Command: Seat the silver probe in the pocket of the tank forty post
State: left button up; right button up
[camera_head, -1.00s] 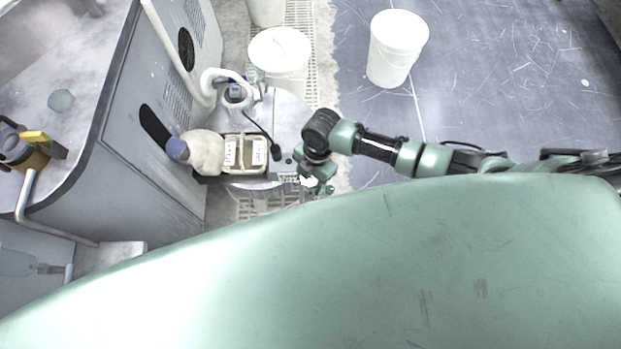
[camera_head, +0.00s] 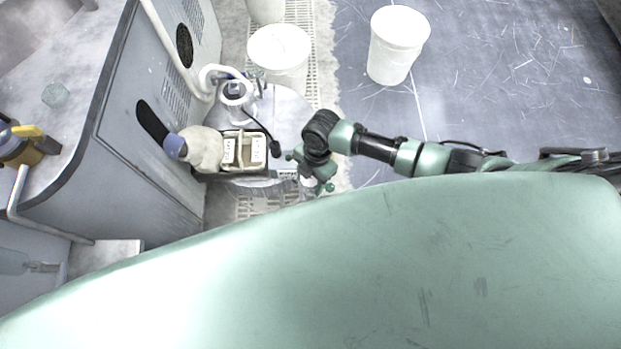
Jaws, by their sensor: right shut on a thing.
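My right gripper (camera_head: 297,158) hangs over the right edge of the round grey table, mostly hidden by its own wrist. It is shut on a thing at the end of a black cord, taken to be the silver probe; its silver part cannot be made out. The cord's black end (camera_head: 275,149) shows just left of the gripper. A beige holder (camera_head: 239,136) with two labelled white plates stands left of it. A small label (camera_head: 287,174) shows below the gripper. Which post is tank forty, and its pocket, cannot be read. My left gripper is out of view.
A pale lumpy bag with a blue end (camera_head: 205,148) lies against the holder's left side. A grey cabinet (camera_head: 150,180) closes off the left. White buckets (camera_head: 399,45) (camera_head: 279,50) stand behind. A yellow-black tool (camera_head: 27,148) sits far left.

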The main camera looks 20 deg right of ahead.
jog(key=shift+f+b, duration=1.35)
jog(key=shift+f, duration=0.5)
jog(key=o, duration=1.5)
jog(key=shift+r, duration=0.1)
jog(key=shift+w+d+r, duration=0.1)
jog(key=shift+d+r, duration=0.1)
jog(key=shift+r, duration=1.1)
jog(key=shift+w+d+r, duration=0.1)
jog(key=shift+d+r, duration=0.05)
jog(key=shift+r, duration=1.1)
jog(key=shift+w+d+r, duration=0.1)
jog(key=shift+d+r, duration=0.1)
jog(key=shift+r, duration=1.1)
